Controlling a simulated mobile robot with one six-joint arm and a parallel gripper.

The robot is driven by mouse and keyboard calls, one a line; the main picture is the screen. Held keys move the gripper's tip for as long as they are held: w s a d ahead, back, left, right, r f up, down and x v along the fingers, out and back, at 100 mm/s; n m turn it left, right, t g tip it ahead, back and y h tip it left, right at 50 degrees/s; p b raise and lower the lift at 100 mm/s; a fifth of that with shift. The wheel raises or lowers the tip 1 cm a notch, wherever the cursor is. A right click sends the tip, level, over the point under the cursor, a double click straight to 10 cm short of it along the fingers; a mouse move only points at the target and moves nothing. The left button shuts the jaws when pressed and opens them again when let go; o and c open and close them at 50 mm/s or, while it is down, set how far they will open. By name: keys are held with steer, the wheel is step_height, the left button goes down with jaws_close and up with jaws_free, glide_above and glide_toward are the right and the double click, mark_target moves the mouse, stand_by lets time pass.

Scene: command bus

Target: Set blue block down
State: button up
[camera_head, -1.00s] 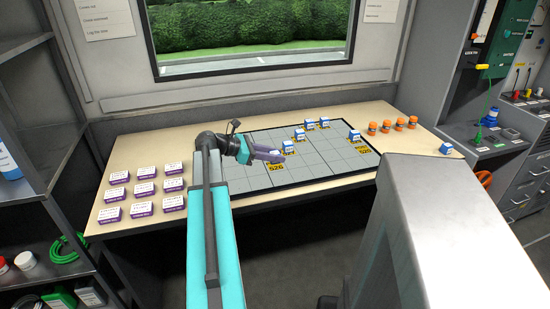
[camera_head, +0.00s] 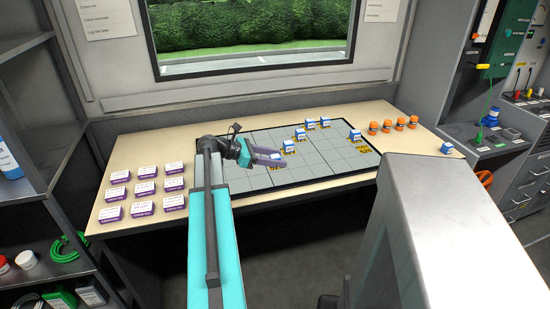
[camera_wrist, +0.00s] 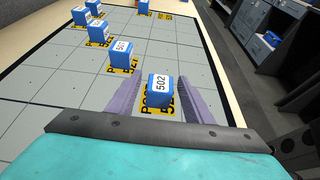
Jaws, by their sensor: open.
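A blue block with a white face marked 502 (camera_wrist: 159,90) stands upright on a yellow label on the grey gridded board (camera_wrist: 60,110). In the wrist view, my gripper (camera_wrist: 160,82) is open, with one purple finger on each side of the block. A gap shows on the block's right; the left side is close, and I cannot tell whether it touches.
Other blue blocks (camera_head: 289,146) stand on the board behind and to the right. White-and-purple boxes (camera_head: 143,190) fill the table's left side. Orange jars (camera_head: 387,126) and one blue block (camera_head: 447,148) are at the right. Some grid squares are empty.

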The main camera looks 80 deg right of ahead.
steer(key=shift+r, duration=0.1)
steer(key=shift+w+r, duration=0.1)
steer(key=shift+w, duration=0.1)
steer(key=v, duration=1.1)
steer(key=shift+w+a+r, duration=0.1)
steer(key=shift+w+a, duration=0.15)
stand_by(0.3)
